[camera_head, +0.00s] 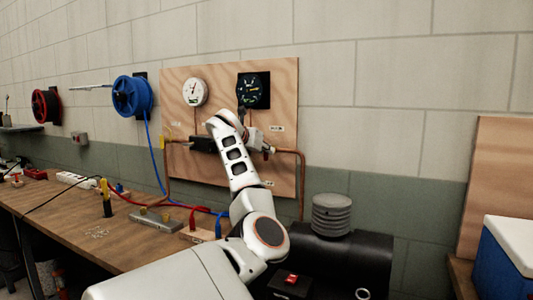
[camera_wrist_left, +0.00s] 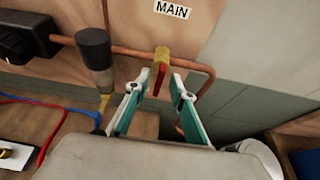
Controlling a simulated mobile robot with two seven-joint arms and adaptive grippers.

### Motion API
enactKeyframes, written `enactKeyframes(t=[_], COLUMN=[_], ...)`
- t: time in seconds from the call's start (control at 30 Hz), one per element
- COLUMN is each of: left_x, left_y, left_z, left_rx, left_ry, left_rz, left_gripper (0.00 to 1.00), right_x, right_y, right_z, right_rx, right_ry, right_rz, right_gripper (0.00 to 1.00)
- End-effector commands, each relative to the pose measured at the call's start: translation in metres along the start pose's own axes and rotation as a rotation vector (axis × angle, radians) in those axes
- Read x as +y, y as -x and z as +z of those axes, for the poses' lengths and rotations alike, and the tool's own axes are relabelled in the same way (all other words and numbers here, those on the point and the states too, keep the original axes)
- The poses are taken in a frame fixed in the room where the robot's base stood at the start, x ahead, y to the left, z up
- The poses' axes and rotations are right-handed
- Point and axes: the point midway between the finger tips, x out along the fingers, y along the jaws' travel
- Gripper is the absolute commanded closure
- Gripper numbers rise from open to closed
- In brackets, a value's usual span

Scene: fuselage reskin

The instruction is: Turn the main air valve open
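The main valve shows in the left wrist view as a brass body (camera_wrist_left: 162,54) on a copper pipe, under a label reading MAIN (camera_wrist_left: 172,9). Its red handle (camera_wrist_left: 159,79) hangs toward me, across the line of the pipe in this view. My left gripper (camera_wrist_left: 154,87) is open, with its teal-and-grey fingers on either side of the handle's lower end. I cannot tell whether a finger touches it. In the head view my left arm reaches up to the wooden board (camera_head: 178,88), and its wrist hides most of the valve area. My right gripper is not in view.
A dark cylinder-shaped fitting (camera_wrist_left: 94,48) stands out just left of the valve. The copper pipe (camera_head: 301,185) bends down at the right. Gauges (camera_head: 194,92) sit above on the board. A black tank (camera_head: 345,258) with a ribbed grey top and a workbench (camera_head: 75,215) lie below.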

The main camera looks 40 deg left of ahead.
Motion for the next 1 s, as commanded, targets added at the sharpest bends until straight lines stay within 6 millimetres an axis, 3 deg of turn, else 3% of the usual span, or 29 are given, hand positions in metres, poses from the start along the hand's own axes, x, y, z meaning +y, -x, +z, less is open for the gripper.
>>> enactKeyframes(t=[0.2,0.57,0.67,1.0], left_x=[0.001,0.001,0.001,0.001], left_y=[-0.018,-0.022,-0.022,-0.022], left_z=[0.000,0.000,0.000,0.000], left_rx=[0.001,0.000,0.000,0.000], left_ry=[0.000,0.000,-0.001,0.013], left_rz=[0.001,0.002,0.002,-0.004], left_gripper=[0.76,0.76,1.00,1.00], right_x=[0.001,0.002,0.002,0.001], right_y=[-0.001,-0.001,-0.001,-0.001], right_z=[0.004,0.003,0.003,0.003], right_rx=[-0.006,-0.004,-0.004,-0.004], right_ry=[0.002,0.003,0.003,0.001], right_rz=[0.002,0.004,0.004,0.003], right_gripper=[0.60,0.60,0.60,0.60])
